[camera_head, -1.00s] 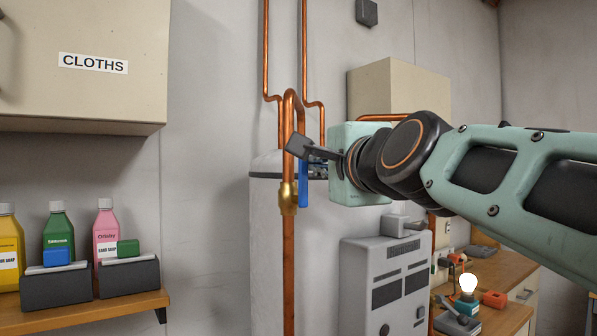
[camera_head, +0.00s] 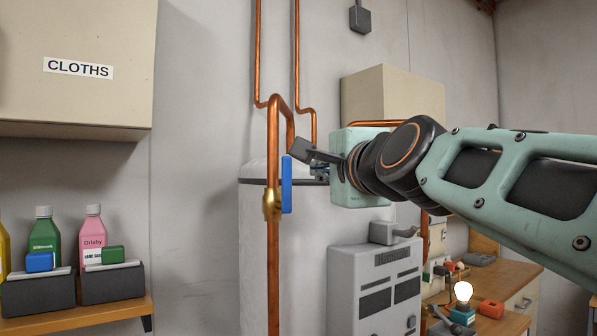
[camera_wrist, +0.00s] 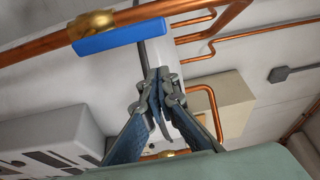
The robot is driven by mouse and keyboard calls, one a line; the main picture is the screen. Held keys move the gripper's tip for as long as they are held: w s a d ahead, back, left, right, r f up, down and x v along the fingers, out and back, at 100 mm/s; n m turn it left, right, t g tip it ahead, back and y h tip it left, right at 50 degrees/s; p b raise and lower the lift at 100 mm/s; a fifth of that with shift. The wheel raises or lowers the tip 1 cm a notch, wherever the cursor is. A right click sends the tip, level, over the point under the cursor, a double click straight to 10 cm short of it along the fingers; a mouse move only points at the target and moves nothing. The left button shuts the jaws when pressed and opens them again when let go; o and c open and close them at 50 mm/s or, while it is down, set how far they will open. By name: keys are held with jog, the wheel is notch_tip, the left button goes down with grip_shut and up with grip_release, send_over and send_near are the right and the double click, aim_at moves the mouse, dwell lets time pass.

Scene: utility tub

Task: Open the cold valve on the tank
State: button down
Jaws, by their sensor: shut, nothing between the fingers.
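The valve has a blue lever (camera_head: 287,184) on a brass body (camera_head: 271,204), set on a vertical copper pipe in front of the white tank (camera_head: 255,250). The lever stands upright, alongside the pipe. In the wrist view the lever (camera_wrist: 120,36) also lies parallel to the pipe, by its brass body (camera_wrist: 91,24). My gripper (camera_head: 300,150) is shut and empty, just right of the lever's upper end. In the wrist view its fingertips (camera_wrist: 157,80) meet below the lever in the picture. Whether they touch it I cannot tell.
Copper pipes (camera_head: 296,60) run up the wall. A beige box (camera_head: 400,90) is behind my wrist. A grey cabinet (camera_head: 375,290) stands below my arm. A shelf with soap bottles (camera_head: 93,238) is at the left, under a cupboard (camera_head: 80,100) marked CLOTHS.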

jog(key=v, duration=1)
notch_tip(320, 180, down, 23)
jog(key=s+d+n+g+h, duration=0.1)
jog(key=s+n+g+h, duration=0.1)
jog(key=n+g, duration=0.5)
jog(key=s+d+f+n+g+h, duration=0.1)
jog(key=s+d+f+n+g, duration=0.1)
jog(key=s+f+n, duration=0.3)
jog(key=s+d+f+g+h+p, duration=0.1)
jog(key=s+d+f, duration=0.15)
jog(key=f, duration=0.55)
jog(key=s+d+f+n+g+h, duration=0.1)
jog(key=s+f+n+g, duration=0.1)
jog(key=s+f+n, duration=0.3)
notch_tip(320, 180, up, 22)
jog(key=w+m+p, duration=0.1)
jog(key=m+p, duration=0.1)
jog(key=p, duration=2)
jog(key=shift+w+p, duration=0.2)
jog(key=shift+p, duration=0.15)
